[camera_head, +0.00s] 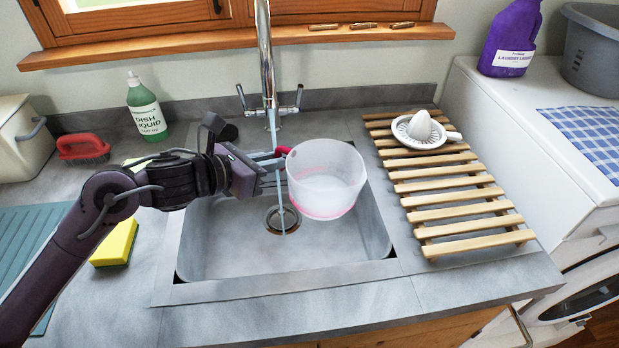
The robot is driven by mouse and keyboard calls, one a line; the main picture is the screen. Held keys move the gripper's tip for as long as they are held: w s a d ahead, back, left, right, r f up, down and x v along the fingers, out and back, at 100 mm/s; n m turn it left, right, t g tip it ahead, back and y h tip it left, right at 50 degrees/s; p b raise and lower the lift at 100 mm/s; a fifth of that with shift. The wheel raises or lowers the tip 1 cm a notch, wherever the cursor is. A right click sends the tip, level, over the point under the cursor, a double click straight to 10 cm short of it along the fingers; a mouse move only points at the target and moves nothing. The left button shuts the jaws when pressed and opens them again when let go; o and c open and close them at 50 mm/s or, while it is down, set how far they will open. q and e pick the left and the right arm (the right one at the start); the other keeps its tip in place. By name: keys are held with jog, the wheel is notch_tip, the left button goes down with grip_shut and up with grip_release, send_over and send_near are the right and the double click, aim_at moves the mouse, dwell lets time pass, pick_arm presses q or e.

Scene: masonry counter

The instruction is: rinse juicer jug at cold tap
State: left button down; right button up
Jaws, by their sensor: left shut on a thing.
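The juicer jug (325,180) is a translucent whitish cup with a pink tint around its base. It is over the right half of the sink (225,250), roughly upright, with its mouth facing up. My left gripper (281,155) is shut on the jug's left side, by a red part near its rim. The tall chrome tap (265,50) stands behind the sink, with a lever on each side. A thin stream of water (279,200) runs down to the drain, just left of the jug and across the gripper's fingers in the picture. My right gripper is not in view.
A wooden slatted rack (465,205) with a white citrus reamer (419,130) lies right of the sink. Green dish liquid (146,108), a red brush (83,147) and a yellow sponge (115,243) are on the left. A purple laundry bottle (510,38) stands at the back right.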

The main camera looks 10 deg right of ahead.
aim_at(294, 182)
pick_arm(q)
jog(key=s, duration=0.2)
jog(key=s+d+b, duration=0.1)
jog(key=s, duration=0.2)
dwell(0.3)
jog(key=shift+s+r, duration=0.1)
dwell(1.1)
jog(key=s+r, duration=0.1)
jog(key=s, duration=0.1)
jog(key=s+r+p, duration=0.1)
jog(key=r, duration=0.1)
jog(key=shift+s+d+p, duration=0.3)
jog(key=shift+s+d, duration=0.05)
jog(key=shift+d, duration=0.05)
jog(key=shift+s+d+r, duration=0.1)
jog(key=shift+s+r, duration=0.35)
jog(key=shift+s, duration=0.15)
